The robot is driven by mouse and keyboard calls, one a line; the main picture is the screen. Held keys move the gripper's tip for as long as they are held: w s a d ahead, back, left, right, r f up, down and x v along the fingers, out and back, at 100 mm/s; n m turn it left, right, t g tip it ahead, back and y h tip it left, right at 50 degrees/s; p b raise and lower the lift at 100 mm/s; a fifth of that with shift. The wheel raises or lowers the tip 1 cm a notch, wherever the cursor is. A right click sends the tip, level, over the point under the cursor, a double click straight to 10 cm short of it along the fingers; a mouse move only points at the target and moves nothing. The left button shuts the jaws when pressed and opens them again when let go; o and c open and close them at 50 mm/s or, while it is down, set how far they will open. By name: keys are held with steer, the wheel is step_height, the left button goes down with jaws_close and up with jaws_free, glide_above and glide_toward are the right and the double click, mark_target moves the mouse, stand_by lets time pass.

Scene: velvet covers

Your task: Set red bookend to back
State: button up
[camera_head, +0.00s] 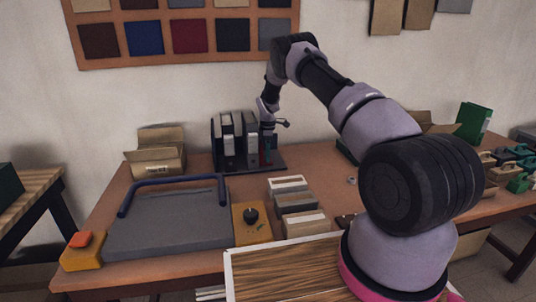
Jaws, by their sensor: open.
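A dark rack (282,166) stands at the back of the brown table and holds a row of upright grey and black binders or books (238,143). A narrow red piece, which looks like the red bookend (269,156), shows at the right end of the row, low in the rack and next to a dark teal strip. It is small and partly hidden. My gripper (276,124) is just above the right end of the row, open. I cannot tell whether it touches the red piece.
An open cardboard box (155,158) stands left of the rack. In front are a grey board with a blue bar (170,222), a yellow block with a black knob (251,222) and several small boxes (296,203). My arm hides part of the table's right side.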

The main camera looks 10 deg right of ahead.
jaws_close()
stand_by(1.4)
